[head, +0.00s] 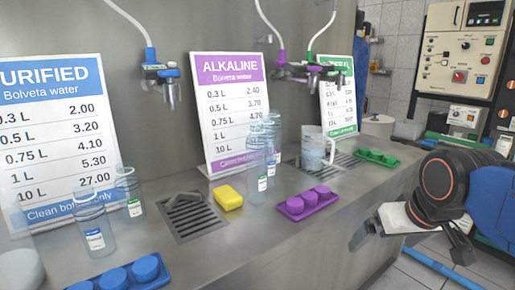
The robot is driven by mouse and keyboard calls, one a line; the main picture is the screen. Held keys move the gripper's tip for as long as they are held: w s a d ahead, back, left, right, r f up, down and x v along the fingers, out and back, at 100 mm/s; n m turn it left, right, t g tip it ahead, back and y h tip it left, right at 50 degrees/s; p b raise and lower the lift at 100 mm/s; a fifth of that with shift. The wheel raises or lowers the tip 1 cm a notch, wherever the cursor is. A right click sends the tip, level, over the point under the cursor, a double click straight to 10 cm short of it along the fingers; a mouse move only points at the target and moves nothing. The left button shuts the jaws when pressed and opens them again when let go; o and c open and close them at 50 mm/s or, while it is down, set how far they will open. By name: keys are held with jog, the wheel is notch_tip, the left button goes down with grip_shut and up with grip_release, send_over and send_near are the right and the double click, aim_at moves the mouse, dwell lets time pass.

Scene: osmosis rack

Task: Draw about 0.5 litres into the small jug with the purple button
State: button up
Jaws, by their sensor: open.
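A small clear jug (313,148) with a handle stands upright on the drain grate at the back right, below the purple and green taps. Its lower part looks pale blue; I cannot tell whether it holds water. The alkaline price sign (233,105) stands behind. My gripper (411,243) is open at the right, past the counter's front edge, apart from the jug and the buttons.
Clear bottles (258,160) stand left of the jug, with a yellow sponge (228,197) beside them. A green button block (377,157) lies right of the jug. Other bottles (92,225) and a blue button block (128,275) are at the left.

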jog(key=s+f+g, duration=0.1)
jog(key=s+f, duration=0.6)
jog(key=f, duration=0.2)
jog(key=shift+s+d+f, duration=0.15)
jog(key=shift+d+f, duration=0.1)
jog(key=shift+d, duration=0.15)
jog(key=c, duration=0.9)
jog(key=shift+r, duration=0.1)
jog(key=c, duration=0.5)
jog(key=shift+y, duration=0.3)
jog(key=w+r, duration=0.2)
jog(key=w+a+r, duration=0.1)
jog(key=w+r, duration=0.1)
jog(key=shift+w+a+r, duration=0.1)
jog(key=shift+a+r, duration=0.05)
jog(key=shift+r, duration=0.2)
grip_shut()
jog(key=w+r+n+t+y, duration=0.3)
jog(key=w+r+y, duration=0.1)
jog(key=w+r, duration=1.6)
jog(key=w+r+n+t+y, duration=0.3)
jog(key=w+r, duration=1.7)
jog(key=r, duration=0.7)
jog(key=shift+w+r+n+t+y, duration=0.4)
jog(key=shift+t+y, duration=0.2)
jog(key=shift+t, duration=0.1)
